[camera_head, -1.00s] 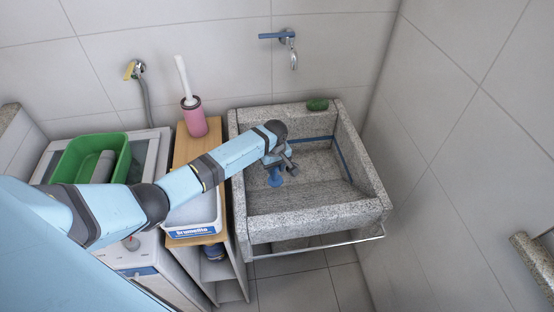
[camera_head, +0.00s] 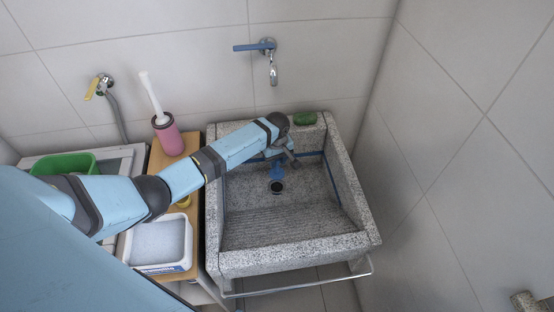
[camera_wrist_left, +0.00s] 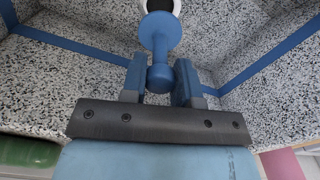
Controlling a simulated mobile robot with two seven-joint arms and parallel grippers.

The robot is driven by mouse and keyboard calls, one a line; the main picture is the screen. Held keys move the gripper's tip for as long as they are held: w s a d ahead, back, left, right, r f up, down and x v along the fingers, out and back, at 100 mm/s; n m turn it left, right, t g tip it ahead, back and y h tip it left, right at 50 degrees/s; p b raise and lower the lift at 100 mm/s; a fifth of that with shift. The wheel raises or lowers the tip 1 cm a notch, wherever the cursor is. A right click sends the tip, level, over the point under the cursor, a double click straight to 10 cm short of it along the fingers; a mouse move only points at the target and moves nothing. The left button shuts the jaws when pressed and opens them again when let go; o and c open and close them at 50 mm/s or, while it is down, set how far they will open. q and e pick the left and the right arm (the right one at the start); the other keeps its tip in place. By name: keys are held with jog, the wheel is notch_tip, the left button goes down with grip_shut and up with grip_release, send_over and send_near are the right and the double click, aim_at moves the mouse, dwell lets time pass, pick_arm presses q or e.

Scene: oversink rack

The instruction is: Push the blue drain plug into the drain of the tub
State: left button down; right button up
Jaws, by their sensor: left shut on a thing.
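The blue drain plug (camera_head: 277,171) hangs inside the grey speckled stone tub (camera_head: 290,262). My left gripper (camera_head: 284,156) is shut on the plug's narrow knob, which shows between the two blue fingers (camera_wrist_left: 160,82) in the left wrist view. The plug's wide disc (camera_wrist_left: 160,32) points away from the gripper. The dark round drain (camera_head: 277,188) is in the tub floor, just below the plug in the head view. In the wrist view the drain's pale rim (camera_wrist_left: 143,5) shows past the disc, partly covered. The plug appears apart from the drain. My right gripper is not in view.
A green sponge (camera_head: 304,119) lies on the tub's back rim under the wall tap (camera_head: 271,65). Left of the tub, a wooden shelf (camera_head: 165,158) holds a pink brush holder (camera_head: 168,135) and a white box (camera_head: 160,246). The tub's front half is clear.

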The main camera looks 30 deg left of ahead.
aim_at(277, 173)
pick_arm(q)
jog(key=shift+r+p, duration=0.15)
jog(key=shift+p, duration=0.35)
jog(key=shift+f+b, duration=0.5)
jog(key=shift+f, duration=0.45)
jog(key=shift+f+b, duration=1.05)
jog(key=shift+f, duration=1.05)
jog(key=shift+p, duration=1.1)
jog(key=shift+f+b, duration=0.95)
jog(key=shift+f, duration=0.5)
jog(key=c, duration=0.8)
grip_release()
notch_tip(277, 173, up, 14)
jog(key=shift+f+p, duration=0.1)
jog(key=shift+p, duration=0.5)
